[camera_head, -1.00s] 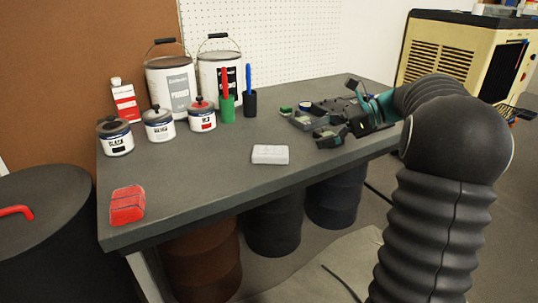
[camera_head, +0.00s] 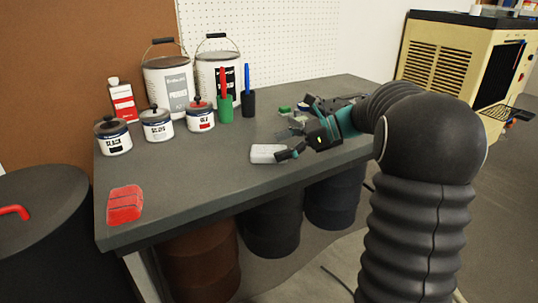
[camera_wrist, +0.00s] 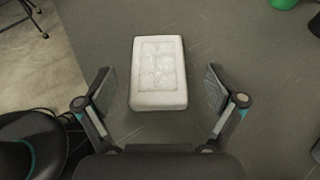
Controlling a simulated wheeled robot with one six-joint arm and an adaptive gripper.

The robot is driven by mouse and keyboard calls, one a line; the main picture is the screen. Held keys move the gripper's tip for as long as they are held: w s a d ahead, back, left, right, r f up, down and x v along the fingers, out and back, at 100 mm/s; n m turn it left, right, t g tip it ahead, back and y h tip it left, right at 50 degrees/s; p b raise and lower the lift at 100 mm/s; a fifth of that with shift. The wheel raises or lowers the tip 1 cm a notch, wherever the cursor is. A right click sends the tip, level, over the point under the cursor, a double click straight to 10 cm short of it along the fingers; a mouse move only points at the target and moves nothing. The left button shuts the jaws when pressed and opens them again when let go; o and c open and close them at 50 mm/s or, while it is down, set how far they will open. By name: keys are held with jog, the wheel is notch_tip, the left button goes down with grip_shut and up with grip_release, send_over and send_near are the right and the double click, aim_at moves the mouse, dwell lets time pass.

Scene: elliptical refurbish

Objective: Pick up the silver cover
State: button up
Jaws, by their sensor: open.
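The silver cover, a pale grey rounded block, lies on the dark grey table (camera_head: 200,185) near its front edge. It shows in the head view (camera_head: 264,153) and in the wrist view (camera_wrist: 158,72), where its top has a raised rectangular panel. My gripper (camera_head: 284,143) is close to the cover's right side in the head view. In the wrist view my gripper (camera_wrist: 160,92) is open, with one finger on each side of the cover and a gap on both sides. The fingers do not touch it.
A red block (camera_head: 125,204) lies at the table's front left. Small paint pots (camera_head: 157,124), large cans (camera_head: 167,85), a red-and-white bottle (camera_head: 122,102) and green (camera_head: 224,108) and black (camera_head: 249,103) holders stand behind. Dark parts lie behind my gripper. The table's left middle is clear.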

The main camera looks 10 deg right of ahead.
aim_at(268, 150)
jog(key=x, duration=0.3)
jog(key=shift+s+a+f, duration=0.1)
jog(key=shift+a+f, duration=0.05)
jog(key=c, duration=1.4)
jog(key=shift+c, duration=0.3)
